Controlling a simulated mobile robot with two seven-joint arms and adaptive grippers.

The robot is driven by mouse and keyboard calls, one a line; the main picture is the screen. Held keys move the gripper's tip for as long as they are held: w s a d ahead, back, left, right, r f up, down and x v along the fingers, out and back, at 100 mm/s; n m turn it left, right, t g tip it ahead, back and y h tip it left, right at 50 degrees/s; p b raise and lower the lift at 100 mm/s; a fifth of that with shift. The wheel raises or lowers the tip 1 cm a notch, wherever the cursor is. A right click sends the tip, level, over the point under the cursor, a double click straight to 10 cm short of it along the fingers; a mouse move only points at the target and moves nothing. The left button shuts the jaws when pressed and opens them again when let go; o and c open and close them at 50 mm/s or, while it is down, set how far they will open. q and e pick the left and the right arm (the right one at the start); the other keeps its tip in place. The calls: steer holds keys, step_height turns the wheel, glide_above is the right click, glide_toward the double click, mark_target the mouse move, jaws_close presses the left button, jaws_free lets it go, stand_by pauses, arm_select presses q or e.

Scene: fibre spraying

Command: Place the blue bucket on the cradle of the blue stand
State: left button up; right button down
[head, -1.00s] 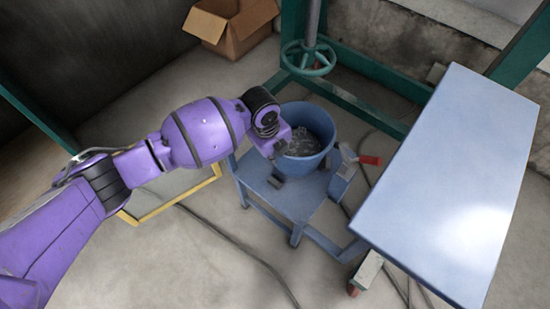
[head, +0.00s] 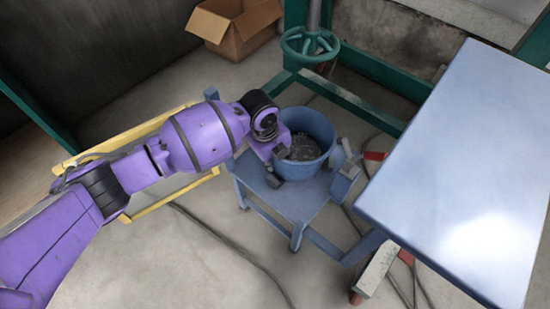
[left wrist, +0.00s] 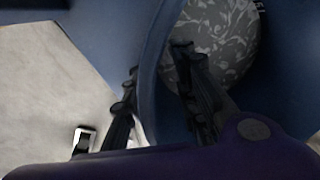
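The blue bucket (head: 308,147) stands upright over the top of a low blue stand (head: 296,199). Grey patterned material lies inside it. I cannot tell whether its base rests in a cradle, because the bucket hides that spot. My left gripper (head: 280,166) is at the bucket's near left rim. In the left wrist view the bucket's wall (left wrist: 153,75) runs between the two dark fingers of this gripper (left wrist: 157,72), one outside and one inside. The fingers are close against the wall and look shut on it. My right gripper is not in view.
A large pale blue table (head: 455,165) fills the right side. A green frame with a handwheel (head: 310,46) stands behind the bucket. A cardboard box (head: 235,27) is at the back, a yellow frame (head: 165,194) at the left. Cables cross the floor.

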arm_select(q)
step_height(320, 180, up, 12)
steer(key=s+a+p, duration=0.1)
steer(key=p, duration=0.3)
steer(key=shift+s+a, duration=0.2)
steer(key=shift+a, duration=0.1)
stand_by(0.4)
